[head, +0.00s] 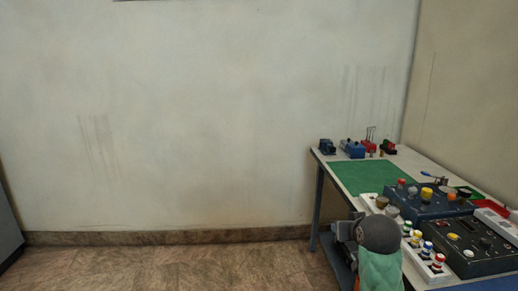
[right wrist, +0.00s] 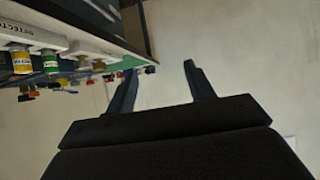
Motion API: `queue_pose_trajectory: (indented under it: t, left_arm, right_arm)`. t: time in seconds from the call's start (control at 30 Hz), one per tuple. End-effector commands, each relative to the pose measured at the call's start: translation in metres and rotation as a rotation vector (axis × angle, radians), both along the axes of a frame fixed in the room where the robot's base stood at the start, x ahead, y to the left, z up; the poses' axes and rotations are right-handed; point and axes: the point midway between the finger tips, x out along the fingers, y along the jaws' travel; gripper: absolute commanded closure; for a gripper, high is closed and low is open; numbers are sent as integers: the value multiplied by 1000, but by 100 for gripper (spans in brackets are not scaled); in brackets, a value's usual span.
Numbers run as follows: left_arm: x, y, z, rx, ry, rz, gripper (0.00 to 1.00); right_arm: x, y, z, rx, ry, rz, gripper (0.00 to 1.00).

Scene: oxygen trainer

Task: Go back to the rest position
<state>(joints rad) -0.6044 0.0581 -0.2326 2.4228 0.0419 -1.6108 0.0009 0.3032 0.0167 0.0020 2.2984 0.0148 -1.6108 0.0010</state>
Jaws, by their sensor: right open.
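My right gripper (right wrist: 160,68) is open in the right wrist view. Its two dark fingers stand apart with nothing between them, against the pale wall. In the head view my right arm is at the lower right, in front of the table's left side; its gripper tips are hard to make out there. The workbench (head: 408,158) stands to the right, and its edge also shows at the upper left of the right wrist view, close to one finger. I cannot tell the exact gap. My left gripper is not in view.
The bench holds a green mat (head: 372,178), a dark blue panel with knobs (head: 424,204), a black panel (head: 476,252) and a white strip of coloured detectors (head: 432,262). Small blue and red devices (head: 353,149) stand at the back. The floor (head: 180,267) to the left is clear.

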Motion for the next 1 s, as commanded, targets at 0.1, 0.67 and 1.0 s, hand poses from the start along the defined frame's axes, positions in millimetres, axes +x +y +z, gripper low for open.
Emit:
queue_pose_trajectory:
  t: [0.1,0.67,1.0]
  left_arm:
    - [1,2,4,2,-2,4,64]
    - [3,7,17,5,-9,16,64]
    - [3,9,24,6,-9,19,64]
  right_arm:
    - [-30,21,-36,-8,52,45,47]
    - [-183,90,-188,-7,341,196,47]
    - [-292,109,-275,12,572,241,47]
